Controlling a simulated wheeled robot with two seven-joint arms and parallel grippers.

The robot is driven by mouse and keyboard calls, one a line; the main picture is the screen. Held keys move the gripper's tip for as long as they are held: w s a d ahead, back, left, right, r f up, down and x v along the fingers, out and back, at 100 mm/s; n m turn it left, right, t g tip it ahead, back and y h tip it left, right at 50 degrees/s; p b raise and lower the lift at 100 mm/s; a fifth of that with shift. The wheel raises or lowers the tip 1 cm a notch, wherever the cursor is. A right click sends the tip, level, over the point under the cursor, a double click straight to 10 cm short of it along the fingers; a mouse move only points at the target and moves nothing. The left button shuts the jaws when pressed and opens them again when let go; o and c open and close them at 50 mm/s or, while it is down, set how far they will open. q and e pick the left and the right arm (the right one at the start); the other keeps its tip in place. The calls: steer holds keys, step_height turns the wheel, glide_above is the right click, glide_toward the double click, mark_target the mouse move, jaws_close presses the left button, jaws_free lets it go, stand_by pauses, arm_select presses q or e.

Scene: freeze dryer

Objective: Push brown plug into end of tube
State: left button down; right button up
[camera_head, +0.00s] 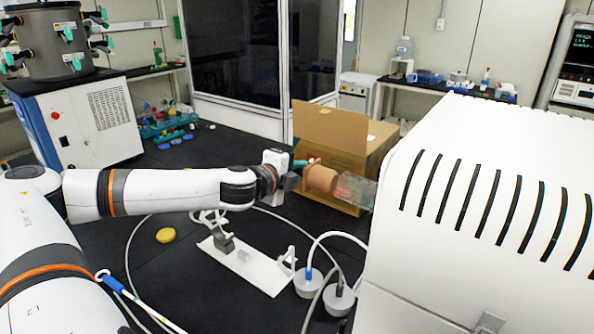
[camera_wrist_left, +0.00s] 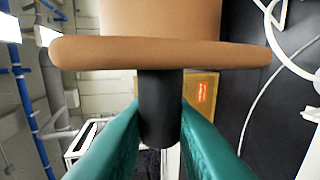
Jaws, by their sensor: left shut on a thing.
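The brown plug (camera_head: 322,178) is at the left end of a clear tube (camera_head: 358,190). The tube lies roughly level, with something reddish showing through it near the plug. My left gripper (camera_head: 301,165) has its green fingers shut on the plug's black stem, which shows in the left wrist view (camera_wrist_left: 160,105). In that view the plug's wide brown flange (camera_wrist_left: 160,52) spans much of the picture, with its narrower body beyond. The flange hides the tube there. I cannot tell how far the plug sits inside the tube. My right gripper is not in view.
A white slotted machine housing (camera_head: 480,190) fills the right side. An open cardboard box (camera_head: 345,135) stands behind the tube. Below my arm are a white stand (camera_head: 245,265), two grey stoppers with hoses (camera_head: 338,300) and a yellow disc (camera_head: 166,235).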

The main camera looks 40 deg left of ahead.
mark_target(319, 182)
arm_select(q)
steer(key=shift+d, duration=0.1)
steer(key=shift+w+d+p, duration=0.1)
steer(key=shift+d+p, duration=1)
steer(key=shift+d, duration=0.25)
steer(key=shift+w+d, duration=0.1)
steer(key=shift+d, duration=0.05)
stand_by(0.5)
steer(key=shift+d, duration=0.1)
steer(key=shift+w+d+p, duration=0.2)
steer(key=shift+d+p, duration=1)
steer(key=shift+d, duration=0.7)
steer(key=c, duration=1.2)
jaws_free()
